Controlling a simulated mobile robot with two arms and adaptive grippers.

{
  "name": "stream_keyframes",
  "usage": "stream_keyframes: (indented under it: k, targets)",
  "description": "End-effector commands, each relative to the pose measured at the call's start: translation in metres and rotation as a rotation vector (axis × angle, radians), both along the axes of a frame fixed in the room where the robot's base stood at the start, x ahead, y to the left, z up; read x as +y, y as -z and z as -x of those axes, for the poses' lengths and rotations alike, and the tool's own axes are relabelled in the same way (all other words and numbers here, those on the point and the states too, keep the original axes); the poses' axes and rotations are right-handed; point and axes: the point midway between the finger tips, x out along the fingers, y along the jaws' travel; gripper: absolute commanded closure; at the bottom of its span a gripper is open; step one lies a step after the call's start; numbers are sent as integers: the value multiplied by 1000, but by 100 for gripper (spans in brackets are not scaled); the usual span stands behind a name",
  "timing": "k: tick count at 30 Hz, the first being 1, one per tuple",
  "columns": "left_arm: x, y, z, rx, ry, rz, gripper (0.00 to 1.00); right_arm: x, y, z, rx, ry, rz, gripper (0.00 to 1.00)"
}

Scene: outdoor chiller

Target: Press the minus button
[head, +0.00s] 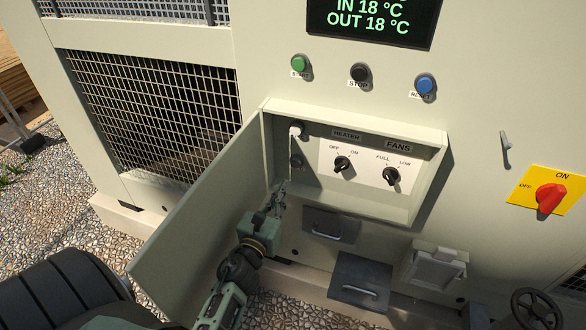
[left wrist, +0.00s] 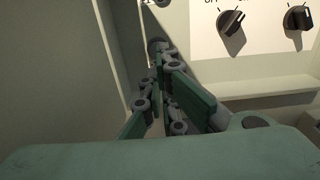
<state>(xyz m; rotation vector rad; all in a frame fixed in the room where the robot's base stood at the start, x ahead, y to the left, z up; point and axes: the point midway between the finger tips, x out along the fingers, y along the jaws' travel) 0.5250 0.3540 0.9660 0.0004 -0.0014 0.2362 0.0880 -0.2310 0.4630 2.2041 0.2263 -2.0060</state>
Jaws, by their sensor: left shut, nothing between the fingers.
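The upper button (head: 298,130) and the lower button (head: 295,160) carry no plus or minus sign that I can read, so the picture does not confirm which is minus. My left gripper (head: 281,190) is shut and empty, reaching into the box just below the lower button. My right gripper is not in view.
The box's door (head: 195,215) stands open left of my left arm. Heater knob (head: 342,163) and fans knob (head: 391,175) are to the right inside. Green (head: 299,63), black (head: 359,72) and blue (head: 425,84) buttons are above. A red switch (head: 550,197) is far right.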

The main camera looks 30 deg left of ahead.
Motion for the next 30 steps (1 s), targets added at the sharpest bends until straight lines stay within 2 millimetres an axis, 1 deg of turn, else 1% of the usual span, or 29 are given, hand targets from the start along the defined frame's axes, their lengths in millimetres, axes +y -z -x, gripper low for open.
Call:
stream_keyframes:
  k: [1,6,9,13,16,20,30]
  targets:
    - [3,-5,-12,-3,0,-1,100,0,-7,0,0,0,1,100]
    - [11,-4,-48,-1,-1,2,100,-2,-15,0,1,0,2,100]
    - [16,-4,-67,-3,0,2,100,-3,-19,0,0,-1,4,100]
    - [20,-3,-84,-1,-1,3,100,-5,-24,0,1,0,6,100]
    - [22,-2,-93,0,0,1,100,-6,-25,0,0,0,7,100]
    - [23,-1,-99,0,0,2,100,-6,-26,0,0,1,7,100]
    - [23,0,-100,0,0,1,100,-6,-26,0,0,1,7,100]
